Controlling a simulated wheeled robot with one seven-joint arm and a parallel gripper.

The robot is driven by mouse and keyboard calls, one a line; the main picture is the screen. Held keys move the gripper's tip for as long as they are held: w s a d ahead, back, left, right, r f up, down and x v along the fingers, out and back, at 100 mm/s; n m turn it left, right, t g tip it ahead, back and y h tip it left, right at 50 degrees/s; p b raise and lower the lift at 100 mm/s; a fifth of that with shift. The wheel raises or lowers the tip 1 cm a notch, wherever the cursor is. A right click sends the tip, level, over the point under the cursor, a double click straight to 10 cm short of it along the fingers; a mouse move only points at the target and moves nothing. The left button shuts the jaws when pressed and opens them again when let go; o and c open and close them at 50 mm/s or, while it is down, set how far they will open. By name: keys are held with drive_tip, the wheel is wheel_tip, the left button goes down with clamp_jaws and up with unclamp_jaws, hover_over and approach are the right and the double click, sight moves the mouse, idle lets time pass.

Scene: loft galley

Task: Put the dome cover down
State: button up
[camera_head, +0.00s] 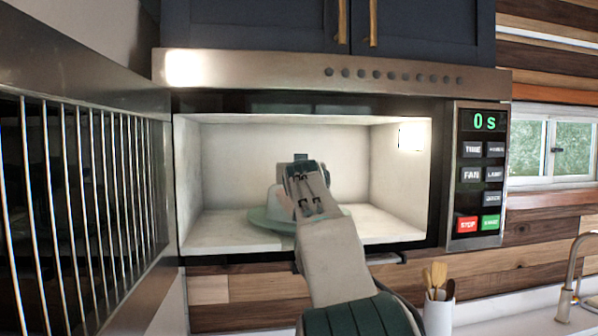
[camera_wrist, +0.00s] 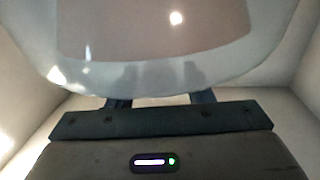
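The dome cover (camera_wrist: 160,75) is clear and pale, with a pinkish area showing in it. It fills the upper part of the wrist view, right in front of my gripper. In the head view a pale part of it (camera_head: 272,199) shows left of my gripper, inside the open microwave (camera_head: 220,227), over a pale green round plate (camera_head: 262,222). My gripper (camera_wrist: 160,98) is inside the microwave with its two fingers apart. Their tips are masked by the dome, so I cannot tell whether they grip it. I cannot tell whether the dome touches the plate.
The microwave door (camera_head: 85,190) stands open on the left. The control panel (camera_head: 480,175) reads "0 s" on the right. A utensil cup (camera_head: 438,310) and a tap (camera_head: 570,280) are below right. Bare microwave floor shows around the plate.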

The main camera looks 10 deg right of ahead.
drive_tip(key=shift+r, duration=0.1)
drive_tip(key=shift+r+p, duration=0.65)
drive_tip(key=shift+p, duration=0.15)
drive_tip(key=s+a+b, duration=0.1)
drive_tip(key=s+b, duration=0.9)
drive_tip(key=s, duration=0.2)
drive_tip(key=shift+a+f, duration=0.15)
drive_tip(key=shift+a, duration=0.15)
